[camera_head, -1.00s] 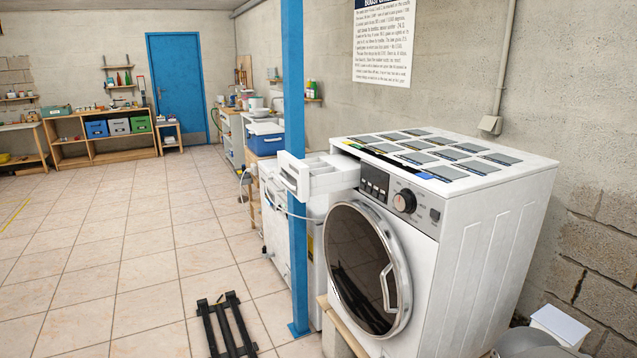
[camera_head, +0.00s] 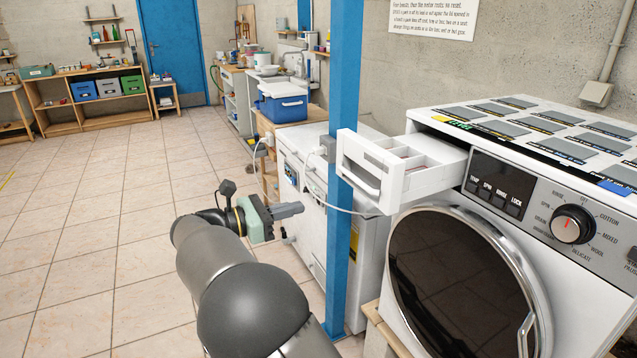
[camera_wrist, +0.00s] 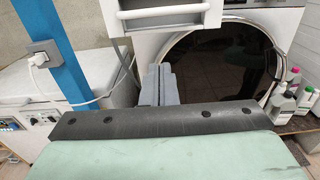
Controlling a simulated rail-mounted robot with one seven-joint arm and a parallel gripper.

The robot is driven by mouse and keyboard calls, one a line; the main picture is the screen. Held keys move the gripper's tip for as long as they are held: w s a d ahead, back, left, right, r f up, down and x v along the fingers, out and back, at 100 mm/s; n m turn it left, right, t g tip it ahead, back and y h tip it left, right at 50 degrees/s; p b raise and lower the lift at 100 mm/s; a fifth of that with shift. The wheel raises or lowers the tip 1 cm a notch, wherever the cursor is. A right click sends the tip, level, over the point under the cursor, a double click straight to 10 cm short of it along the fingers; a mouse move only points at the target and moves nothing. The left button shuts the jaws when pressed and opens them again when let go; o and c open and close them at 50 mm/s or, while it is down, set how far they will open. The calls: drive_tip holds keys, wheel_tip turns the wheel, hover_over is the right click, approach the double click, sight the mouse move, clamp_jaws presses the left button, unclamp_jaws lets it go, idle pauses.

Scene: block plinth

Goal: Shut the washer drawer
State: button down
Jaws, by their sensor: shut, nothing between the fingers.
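The washer drawer (camera_head: 408,165) is white with open compartments and sticks out from the upper left of the white washer (camera_head: 480,145). Its front and handle also show at the top of the wrist view (camera_wrist: 165,18). My gripper (camera_head: 300,209) is in front of the drawer, to its left and lower in the head view, apart from it. In the wrist view the grey fingers (camera_wrist: 158,80) are together and empty, below the drawer front. The drawer's inner end is hidden inside the washer.
A blue post (camera_head: 342,240) stands close beside the drawer front, with a cable (camera_head: 330,203) near it. A second white appliance (camera_head: 300,150) stands behind the post. Several bottles (camera_wrist: 288,95) are right of the washer door. The tiled floor at left is clear.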

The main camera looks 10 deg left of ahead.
drive_tip(key=p+x, duration=0.2)
drive_tip(key=x, duration=1.1)
drive_tip(key=shift+w+r, duration=0.25)
drive_tip(key=shift+w, duration=0.05)
